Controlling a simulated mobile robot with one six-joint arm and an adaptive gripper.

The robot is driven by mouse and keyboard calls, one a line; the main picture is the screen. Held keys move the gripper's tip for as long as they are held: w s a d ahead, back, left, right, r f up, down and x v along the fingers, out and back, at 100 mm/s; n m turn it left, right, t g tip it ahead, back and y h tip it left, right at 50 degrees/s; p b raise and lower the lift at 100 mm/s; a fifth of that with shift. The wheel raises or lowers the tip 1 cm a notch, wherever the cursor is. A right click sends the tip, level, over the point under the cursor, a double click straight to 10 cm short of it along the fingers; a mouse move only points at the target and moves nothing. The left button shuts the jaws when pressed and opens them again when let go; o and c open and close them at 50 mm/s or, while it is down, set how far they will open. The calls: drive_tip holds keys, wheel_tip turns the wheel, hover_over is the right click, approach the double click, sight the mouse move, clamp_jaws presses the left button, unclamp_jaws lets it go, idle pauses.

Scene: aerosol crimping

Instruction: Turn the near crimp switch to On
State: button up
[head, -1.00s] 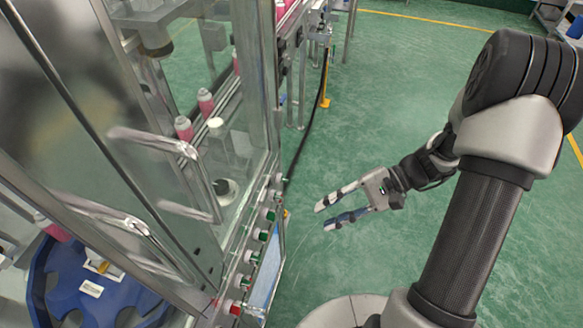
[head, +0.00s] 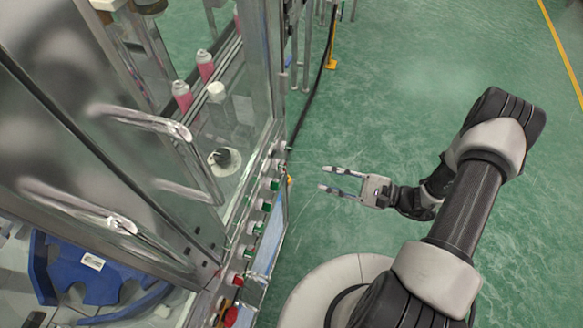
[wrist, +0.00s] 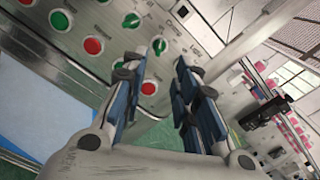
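The control panel (head: 246,232) runs along the right edge of the machine, with a row of red and green controls seen edge-on. In the wrist view two green rotary switches show on the panel, one at the upper middle (wrist: 132,20) and one at the left fingertips (wrist: 160,47). The labels are too small and tilted to tell which is the near crimp switch, or how each is set. My gripper (head: 324,178) is open and empty, in the air to the right of the panel and apart from it. In the wrist view its blue-padded fingers (wrist: 167,80) point toward the panel.
Red and green push buttons (wrist: 93,45) sit beside the switches. Glass doors with metal handles (head: 150,122) stand left of the panel. Pink cans (head: 182,95) stand inside. A black cable (head: 318,85) runs behind. Green floor around my arm is clear.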

sight(282, 166)
drive_tip(key=b+x, duration=0.1)
drive_tip(key=x, duration=1)
drive_tip(key=shift+b, duration=0.3)
drive_tip(key=shift+a, duration=0.15)
drive_tip(key=shift+c, duration=0.4)
clamp_jaws()
